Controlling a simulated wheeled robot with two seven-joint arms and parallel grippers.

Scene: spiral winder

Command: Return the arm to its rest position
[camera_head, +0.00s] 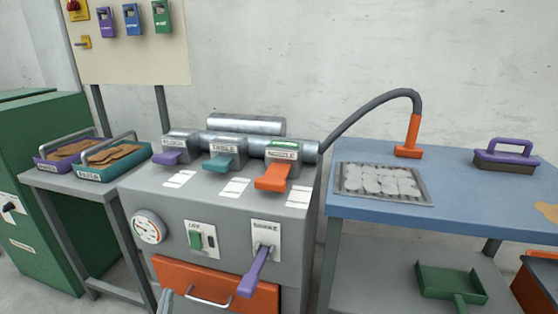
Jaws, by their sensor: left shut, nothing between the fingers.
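My left gripper (166,301) shows only as a small grey tip at the bottom edge, in front of the grey machine (190,222). It is shut and holds nothing. It is low, left of the orange drawer's handle, and apart from the levers above; whether it touches the drawer front I cannot tell. The rest of my left arm is out of the picture. My right gripper is not in view.
The machine has purple (167,158), teal (220,163) and orange (272,178) levers, a purple lever (253,272) sticking out in front, and an orange drawer (170,272). A blue table (460,208) stands right, a grey side table (75,184) left.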

